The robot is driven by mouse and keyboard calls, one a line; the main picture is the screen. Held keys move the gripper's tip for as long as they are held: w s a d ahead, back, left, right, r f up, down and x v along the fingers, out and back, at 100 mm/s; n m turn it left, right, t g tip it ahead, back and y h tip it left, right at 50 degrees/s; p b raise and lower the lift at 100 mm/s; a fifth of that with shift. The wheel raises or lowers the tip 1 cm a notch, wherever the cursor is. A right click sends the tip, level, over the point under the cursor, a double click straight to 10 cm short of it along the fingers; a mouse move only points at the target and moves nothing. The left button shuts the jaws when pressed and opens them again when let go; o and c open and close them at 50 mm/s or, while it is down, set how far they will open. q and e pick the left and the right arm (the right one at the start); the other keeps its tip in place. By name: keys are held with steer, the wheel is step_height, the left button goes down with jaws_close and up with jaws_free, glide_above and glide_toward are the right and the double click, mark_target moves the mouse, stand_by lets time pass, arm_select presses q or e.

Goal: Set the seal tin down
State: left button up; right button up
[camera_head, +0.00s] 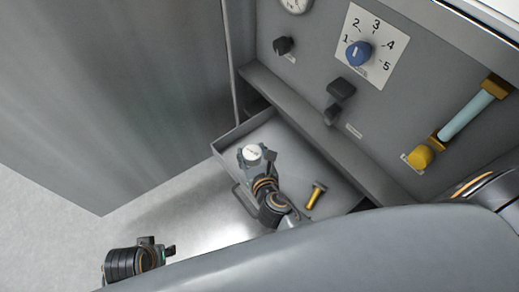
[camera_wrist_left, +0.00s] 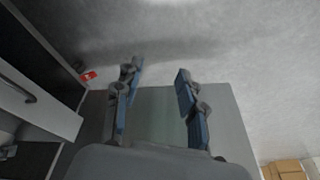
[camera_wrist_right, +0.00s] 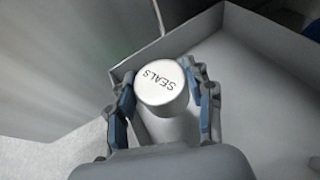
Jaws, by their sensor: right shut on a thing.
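The seal tin (camera_head: 252,152) is a small white cylinder. Its lid, lettered SEALS, faces up in the right wrist view (camera_wrist_right: 160,82). My right gripper (camera_head: 257,158) is shut on it, with one blue-padded finger on each side. The tin is at the left end of the open grey drawer (camera_head: 338,188), whose walls also show in the right wrist view (camera_wrist_right: 165,45). I cannot tell whether its base touches the drawer floor. My left gripper (camera_head: 158,250) is low at the left, away from the drawer. Its fingers stand apart and empty in the left wrist view (camera_wrist_left: 158,78).
A brass bolt-like piece (camera_head: 316,195) lies in the drawer's right part. The panel above carries a blue dial knob (camera_head: 359,53), dark handles and a tube with a yellow knob (camera_head: 420,157). A grey cabinet side (camera_head: 110,90) stands at the left. The drawer's middle is clear.

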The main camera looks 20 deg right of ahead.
mark_target(255, 148)
arm_select(q)
steer(key=b+v, duration=0.2)
steer(key=v, duration=0.6)
arm_select(e)
steer(key=w+f, duration=0.1)
steer(key=w+d+f, duration=0.1)
steer(key=f, duration=0.1)
steer(key=w+d+f, duration=0.1)
steer(key=w, duration=0.1)
steer(key=shift+f, duration=0.35)
steer(key=shift+w+d+f+b, duration=0.1)
steer(key=shift+w+f+b, duration=0.15)
steer(key=shift+f+b, duration=0.1)
steer(key=shift+w+f, duration=0.1)
steer(key=f+b, duration=0.2)
steer(key=f, duration=0.1)
steer(key=shift+w+d, duration=0.2)
steer(key=shift+w, duration=0.1)
steer(key=shift+f+b, duration=0.4)
steer(key=shift+b, duration=0.05)
arm_select(q)
steer(key=w+d+r+t+h, duration=0.1)
steer(key=w+d+t, duration=0.1)
steer(key=w+t, duration=0.3)
steer(key=w, duration=0.3)
steer(key=shift+w, duration=0.2)
steer(key=shift+w+d+r, duration=0.15)
steer(key=shift+r, duration=0.1)
arm_select(e)
steer(key=shift+f, duration=0.1)
